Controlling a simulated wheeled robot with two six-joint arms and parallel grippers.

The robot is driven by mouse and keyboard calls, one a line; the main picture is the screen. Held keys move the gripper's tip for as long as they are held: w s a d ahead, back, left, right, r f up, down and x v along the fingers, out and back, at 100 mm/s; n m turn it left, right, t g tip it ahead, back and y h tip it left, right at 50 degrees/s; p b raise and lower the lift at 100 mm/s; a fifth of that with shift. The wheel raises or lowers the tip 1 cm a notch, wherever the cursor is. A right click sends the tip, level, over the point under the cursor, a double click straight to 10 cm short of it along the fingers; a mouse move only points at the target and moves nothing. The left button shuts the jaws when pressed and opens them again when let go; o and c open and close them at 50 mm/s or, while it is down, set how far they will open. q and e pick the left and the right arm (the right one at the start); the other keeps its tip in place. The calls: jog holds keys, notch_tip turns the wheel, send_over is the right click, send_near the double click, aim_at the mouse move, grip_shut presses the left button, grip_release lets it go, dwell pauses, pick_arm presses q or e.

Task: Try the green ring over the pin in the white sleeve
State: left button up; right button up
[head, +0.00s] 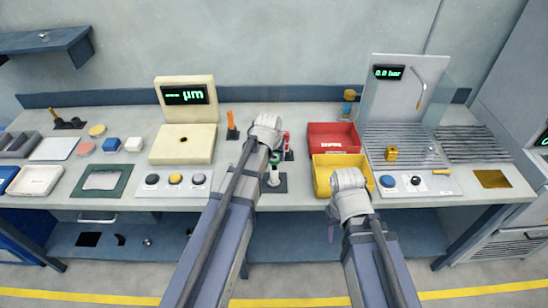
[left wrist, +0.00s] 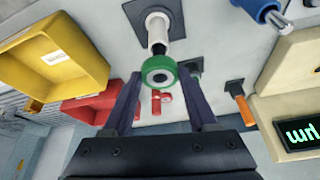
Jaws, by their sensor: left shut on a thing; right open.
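The green ring (left wrist: 158,73) is between the fingertips of my left gripper (left wrist: 160,82); a pale inner part with a dark hole faces the wrist camera. In the head view the left gripper (head: 275,155) is above the white sleeve (head: 274,176), with green showing at its tip. The white sleeve (left wrist: 157,28) stands on a dark square base, just beyond the ring in the wrist view. The ring hides its near end, so I cannot tell whether they touch. The pin is mostly hidden. My right gripper (head: 348,180) is open over the yellow bin; its fingers are hard to see.
The yellow bin (head: 320,184) and red bin (head: 322,130) stand right of the sleeve. A cream gauge (head: 184,130) and three round buttons (head: 175,179) are to the left.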

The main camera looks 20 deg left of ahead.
pick_arm(q)
jog(key=shift+r, duration=0.1)
jog(key=shift+r+p, duration=1.9)
jog(key=shift+p, duration=0.15)
jog(key=shift+r, duration=0.1)
notch_tip(320, 180, up, 5)
jog(key=p, duration=0.5)
jog(key=shift+f, duration=0.25)
notch_tip(320, 180, down, 8)
jog(key=b, duration=0.8)
jog(key=shift+f, duration=0.1)
jog(key=shift+f+b, duration=0.25)
jog(key=shift+b, duration=0.3)
jog(key=shift+r, duration=0.15)
dwell(0.4)
